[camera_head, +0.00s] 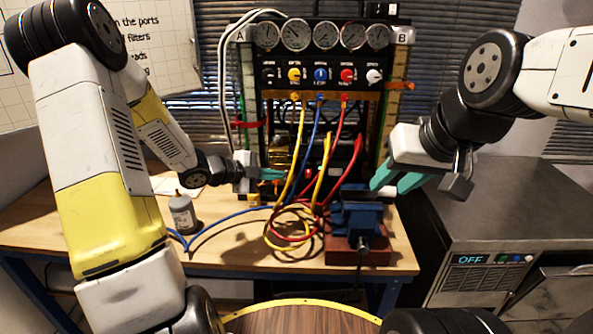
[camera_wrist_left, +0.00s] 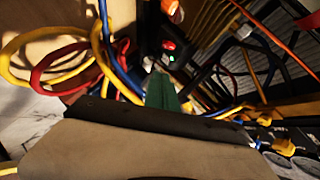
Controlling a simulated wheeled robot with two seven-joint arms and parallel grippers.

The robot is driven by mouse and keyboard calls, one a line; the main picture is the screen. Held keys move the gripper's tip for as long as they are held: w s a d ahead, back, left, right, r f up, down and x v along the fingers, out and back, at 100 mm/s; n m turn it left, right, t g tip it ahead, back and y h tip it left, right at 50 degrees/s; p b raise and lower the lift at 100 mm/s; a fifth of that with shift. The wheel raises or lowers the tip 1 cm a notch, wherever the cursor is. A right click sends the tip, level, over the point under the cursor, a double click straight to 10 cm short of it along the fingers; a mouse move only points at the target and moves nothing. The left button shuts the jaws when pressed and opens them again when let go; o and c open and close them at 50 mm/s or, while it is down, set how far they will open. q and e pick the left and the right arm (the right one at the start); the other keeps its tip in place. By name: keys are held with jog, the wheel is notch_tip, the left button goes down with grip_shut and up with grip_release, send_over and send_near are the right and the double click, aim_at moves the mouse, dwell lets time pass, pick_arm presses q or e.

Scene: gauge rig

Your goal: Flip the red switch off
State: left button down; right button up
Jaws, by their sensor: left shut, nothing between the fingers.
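My left gripper (camera_head: 270,174) reaches in from the left to the lower front of the gauge rig. Its green fingers are together with nothing between them; they also show in the left wrist view (camera_wrist_left: 162,92). A small red part (camera_wrist_left: 168,45), which looks like the red switch, is on a dark panel just beyond the fingertips, with a small green light beside it. I cannot tell whether the fingers touch it, or its position. My right gripper (camera_head: 396,181) is open and empty, right of the rig above the blue vise.
Yellow, red and blue hoses (camera_head: 290,228) hang from the rig and loop on the wooden bench (camera_head: 225,255). A blue vise (camera_head: 357,217) stands at the bench's right. A grey bottle (camera_head: 183,213) stands at the left. A metal cabinet at right has an OFF display (camera_head: 470,259).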

pick_arm(q)
send_near(309, 178)
jog(key=d, duration=0.4)
jog(key=w+f, duration=0.2)
jog(key=shift+w, duration=0.35)
jog(key=shift+w+f, duration=0.2)
jog(key=shift+w, duration=0.15)
jog(key=shift+f, duration=0.1)
